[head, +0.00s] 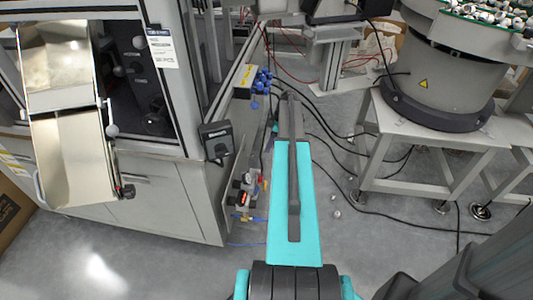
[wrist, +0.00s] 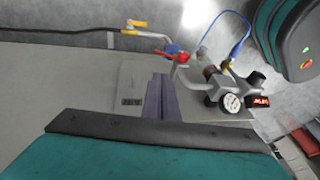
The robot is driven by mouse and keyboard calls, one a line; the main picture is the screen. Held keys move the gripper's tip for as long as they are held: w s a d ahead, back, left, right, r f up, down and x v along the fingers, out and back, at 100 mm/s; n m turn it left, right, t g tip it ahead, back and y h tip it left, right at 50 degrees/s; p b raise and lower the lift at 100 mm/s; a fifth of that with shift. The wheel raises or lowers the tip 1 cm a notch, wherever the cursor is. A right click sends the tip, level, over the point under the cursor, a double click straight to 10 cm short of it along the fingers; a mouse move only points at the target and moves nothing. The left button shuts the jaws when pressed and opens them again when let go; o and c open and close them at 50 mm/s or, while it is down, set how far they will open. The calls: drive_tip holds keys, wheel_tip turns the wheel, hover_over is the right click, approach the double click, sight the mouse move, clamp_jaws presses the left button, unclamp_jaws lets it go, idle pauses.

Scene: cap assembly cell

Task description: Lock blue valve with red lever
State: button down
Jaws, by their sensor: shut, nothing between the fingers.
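The red lever (wrist: 178,57) shows in the wrist view on pipework beside a pale panel, just beyond my fingertips and slightly right. A small blue part (wrist: 171,48), likely the blue valve, sits directly at the lever. My gripper (wrist: 160,80) is shut and empty, its fingers pointing up the picture towards the lever. A small gap seems to separate them, but contact cannot be told surely. In the head view the red lever (head: 262,182) is tiny at the cabinet's side, left of my arm. My gripper cannot be made out there.
A pressure gauge (wrist: 232,103) and regulator parts sit right of my fingers, with a blue hose (wrist: 240,45) above. A yellow fitting (wrist: 133,32) and dark hose lie upper left. In the head view the cabinet (head: 160,205) stands left and a bowl feeder (head: 440,80) right.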

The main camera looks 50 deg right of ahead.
drive_tip(key=s+b+x, duration=0.1)
drive_tip(key=s+x, duration=0.1)
drive_tip(key=x, duration=1)
drive_tip(key=shift+w+a+f, duration=0.25)
drive_tip(key=shift+a+f, duration=0.1)
